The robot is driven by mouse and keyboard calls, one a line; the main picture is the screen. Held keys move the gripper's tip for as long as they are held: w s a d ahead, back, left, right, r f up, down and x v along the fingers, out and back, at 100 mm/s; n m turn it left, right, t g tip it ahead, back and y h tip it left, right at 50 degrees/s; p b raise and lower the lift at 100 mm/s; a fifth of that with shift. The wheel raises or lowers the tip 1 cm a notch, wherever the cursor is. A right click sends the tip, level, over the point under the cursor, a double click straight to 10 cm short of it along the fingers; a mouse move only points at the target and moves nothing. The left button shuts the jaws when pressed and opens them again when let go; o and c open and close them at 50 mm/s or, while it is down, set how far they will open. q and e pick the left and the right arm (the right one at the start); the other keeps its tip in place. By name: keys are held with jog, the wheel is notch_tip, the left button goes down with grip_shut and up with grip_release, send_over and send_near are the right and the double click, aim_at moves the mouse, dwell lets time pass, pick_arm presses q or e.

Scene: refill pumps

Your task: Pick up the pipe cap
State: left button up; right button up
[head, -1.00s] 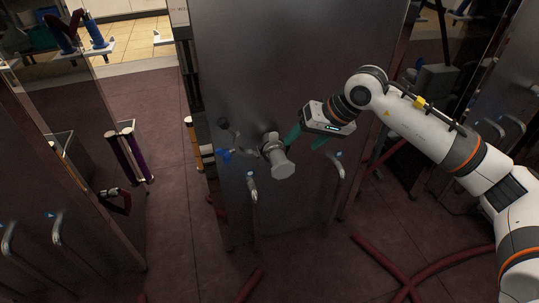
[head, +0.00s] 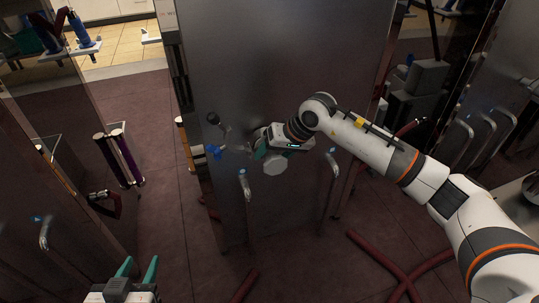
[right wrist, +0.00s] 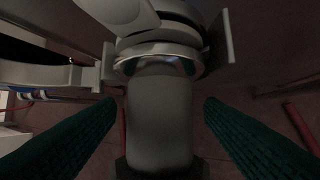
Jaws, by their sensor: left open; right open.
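The grey pipe cap (head: 275,167) sits on the end of a short pipe sticking out from the steel panel. My right gripper (head: 266,151) is at the cap, partly covering it and the pipe. In the right wrist view, the cap is a dull grey cylinder (right wrist: 160,112) below a shiny clamp ring (right wrist: 165,58). The open green fingers of my right gripper (right wrist: 160,108) are on either side of it, with gaps showing on both sides. My left gripper (head: 138,268) is open and empty at the lower left of the head view, far from the cap.
The tall steel panel (head: 270,60) carries a blue valve handle (head: 214,152) left of the pipe and curved handles (head: 245,187) below. Red hoses (head: 385,262) lie on the dark floor. Another panel with purple and white tubes (head: 121,157) stands left.

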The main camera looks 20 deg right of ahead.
jog(key=shift+c, duration=0.3)
jog(key=c, duration=1.1)
